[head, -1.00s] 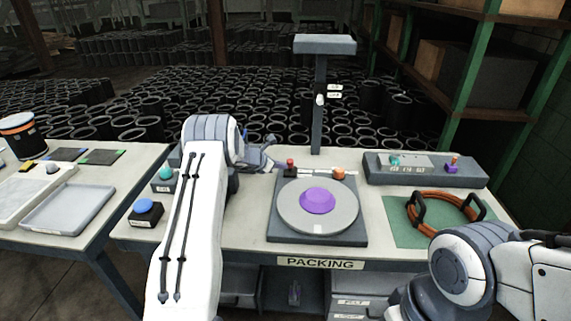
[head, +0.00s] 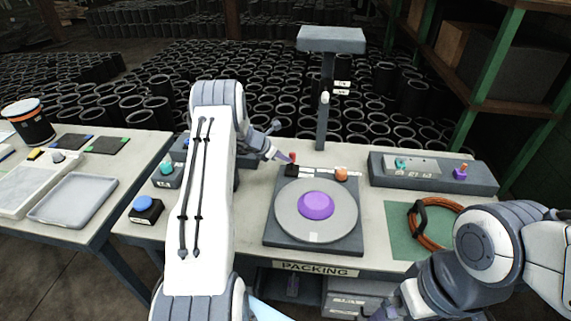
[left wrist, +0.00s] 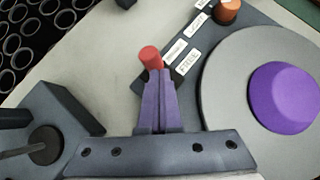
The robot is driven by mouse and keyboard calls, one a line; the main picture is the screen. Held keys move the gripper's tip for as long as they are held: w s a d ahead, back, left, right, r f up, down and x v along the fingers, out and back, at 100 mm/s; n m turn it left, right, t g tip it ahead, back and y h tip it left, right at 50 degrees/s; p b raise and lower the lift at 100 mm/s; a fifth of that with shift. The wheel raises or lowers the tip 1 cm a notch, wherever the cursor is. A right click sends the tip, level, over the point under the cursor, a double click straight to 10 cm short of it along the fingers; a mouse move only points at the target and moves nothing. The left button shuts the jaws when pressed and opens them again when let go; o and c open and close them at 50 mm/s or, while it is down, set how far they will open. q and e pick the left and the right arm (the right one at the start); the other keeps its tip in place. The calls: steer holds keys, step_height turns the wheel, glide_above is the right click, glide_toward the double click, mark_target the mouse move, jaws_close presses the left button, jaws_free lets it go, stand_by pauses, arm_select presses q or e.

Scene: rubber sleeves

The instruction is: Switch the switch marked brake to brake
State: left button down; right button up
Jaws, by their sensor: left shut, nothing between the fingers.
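The red-topped switch (head: 292,156) stands at the back left corner of the turntable base. In the left wrist view its red knob (left wrist: 150,56) rises from a dark block beside small white labels; one seems to read FREE (left wrist: 188,62), the others are hard to read. My left gripper (head: 288,158) is shut and empty, its purple fingers (left wrist: 157,90) pressed together. Its fingertips are right at the switch and cover part of its stem; I cannot tell if they touch. My right gripper (head: 378,312) shows only partly at the bottom edge, its fingertips unclear.
The grey turntable (head: 340,225) carries a purple dome (head: 316,205). An orange knob (head: 341,174) sits at the base's back right. Left are a blue button (head: 144,203) and a teal knob (head: 167,168). A post (head: 323,110) stands behind. An orange cable coil (head: 440,225) lies right.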

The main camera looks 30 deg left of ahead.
arm_select(q)
steer(key=shift+a, duration=0.4)
steer(key=shift+r+p, duration=0.6)
steer(key=shift+r, duration=0.25)
arm_select(e)
steer(key=shift+a+r, duration=0.1)
steer(key=shift+r, duration=0.45)
arm_select(q)
steer(key=shift+s, duration=0.15)
steer(key=w+a+b+v, duration=0.1)
steer(key=b+v, duration=0.1)
steer(key=v, duration=1.1)
steer(key=shift+a, duration=0.35)
arm_select(e)
steer(key=shift+s+a+f, duration=0.15)
steer(key=shift+s+f, duration=0.1)
steer(key=shift+f, duration=0.2)
steer(key=shift+s+a+f, duration=0.1)
steer(key=shift+s+f, duration=0.1)
steer(key=shift+f, duration=0.25)
